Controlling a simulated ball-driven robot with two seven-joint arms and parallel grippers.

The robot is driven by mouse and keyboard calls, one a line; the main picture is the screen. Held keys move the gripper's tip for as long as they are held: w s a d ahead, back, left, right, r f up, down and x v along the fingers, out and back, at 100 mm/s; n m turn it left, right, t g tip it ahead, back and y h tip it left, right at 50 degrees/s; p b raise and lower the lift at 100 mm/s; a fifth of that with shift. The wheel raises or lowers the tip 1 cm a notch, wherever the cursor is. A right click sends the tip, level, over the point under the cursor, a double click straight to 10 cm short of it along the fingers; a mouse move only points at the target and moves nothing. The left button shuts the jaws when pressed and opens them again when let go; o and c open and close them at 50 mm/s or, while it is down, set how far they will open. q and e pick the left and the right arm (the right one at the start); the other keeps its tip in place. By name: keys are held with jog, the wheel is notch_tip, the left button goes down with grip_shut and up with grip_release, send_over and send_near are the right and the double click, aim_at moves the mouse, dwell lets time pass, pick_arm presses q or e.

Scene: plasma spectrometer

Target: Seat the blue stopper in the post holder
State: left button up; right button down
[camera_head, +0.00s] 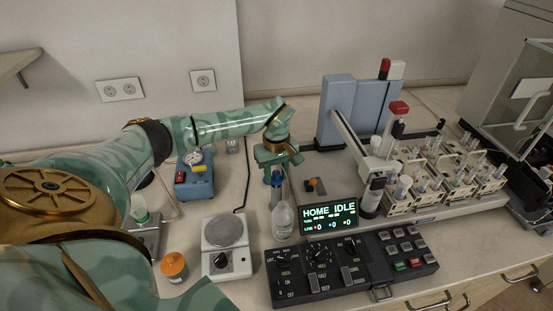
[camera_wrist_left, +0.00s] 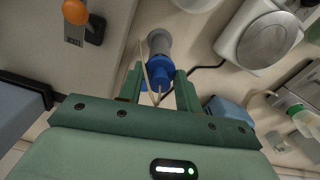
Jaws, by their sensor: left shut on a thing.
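My left gripper (camera_head: 277,166) points down over the bench, left of the instrument's display. It is shut on the blue stopper (camera_head: 277,179), which also shows between the two green fingers in the left wrist view (camera_wrist_left: 158,78). Thin pale tubes run along the stopper there. A grey cylinder (camera_wrist_left: 159,42) is in line with the stopper, beyond it. I cannot tell whether this cylinder is the post holder or part of the held piece, nor whether the stopper is seated. My right gripper is not in view.
A clear bottle (camera_head: 282,220) stands just in front of the held stopper. A plate with an orange knob (camera_head: 313,185) is to the right, behind the display (camera_head: 329,216). A white hotplate (camera_head: 226,243) and blue device (camera_head: 194,178) are left. A black cable lies nearby.

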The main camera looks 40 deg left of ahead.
pick_arm(q)
jog(key=shift+f+b, duration=0.45)
jog(key=shift+f, duration=0.35)
jog(key=o, duration=1.1)
jog(key=shift+c, duration=0.2)
notch_tip(320, 180, up, 16)
jog(key=p, duration=0.2)
jog(key=shift+r, duration=0.15)
